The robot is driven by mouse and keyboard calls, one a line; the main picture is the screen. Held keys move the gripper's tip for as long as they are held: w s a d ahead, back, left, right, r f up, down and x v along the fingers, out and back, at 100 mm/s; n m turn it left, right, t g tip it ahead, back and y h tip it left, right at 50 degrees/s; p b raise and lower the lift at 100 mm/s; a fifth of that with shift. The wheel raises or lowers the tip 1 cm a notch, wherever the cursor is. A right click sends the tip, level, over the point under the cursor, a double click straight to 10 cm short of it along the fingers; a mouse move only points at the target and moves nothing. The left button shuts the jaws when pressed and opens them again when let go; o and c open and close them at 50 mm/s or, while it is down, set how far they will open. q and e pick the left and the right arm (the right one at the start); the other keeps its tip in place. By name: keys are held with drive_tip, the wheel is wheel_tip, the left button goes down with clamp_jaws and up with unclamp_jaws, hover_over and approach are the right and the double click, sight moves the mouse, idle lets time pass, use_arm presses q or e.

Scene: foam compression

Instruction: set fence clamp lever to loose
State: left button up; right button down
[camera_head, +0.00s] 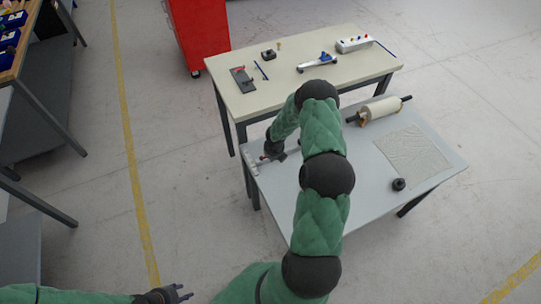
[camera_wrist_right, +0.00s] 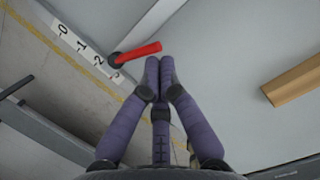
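The red lever (camera_wrist_right: 138,53) sits on a black pivot near the table edge in the right wrist view, beside a white scale strip (camera_wrist_right: 83,46) marked 0, 1, 2, 3. Its free end points right, toward my fingertips. My right gripper (camera_wrist_right: 160,60) has its purple fingers closed together, with the tips close to the lever's free end; I cannot tell whether they touch it. In the head view this gripper (camera_head: 272,150) is over the left end of the grey table (camera_head: 330,185). My left gripper (camera_head: 183,292) is open and empty at the bottom, away from the table.
A roller (camera_head: 382,109), a mesh sheet (camera_head: 419,151) and a black knob (camera_head: 398,184) are on the grey table. A cream table (camera_head: 290,85) with small tools stands behind. A brown bar (camera_wrist_right: 293,80) lies right of my right gripper. A red cabinet (camera_head: 199,32) stands further back.

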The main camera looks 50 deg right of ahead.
drive_tip(key=shift+d+n+p, duration=0.2)
drive_tip(key=shift+n+p, duration=0.3)
drive_tip(key=shift+w, duration=0.1)
drive_tip(key=shift+w+a, duration=0.1)
drive_tip(key=shift+w, duration=0.05)
drive_tip(key=shift+w+a, duration=0.35)
drive_tip(key=shift+w, duration=0.15)
drive_tip(key=shift+a, duration=0.15)
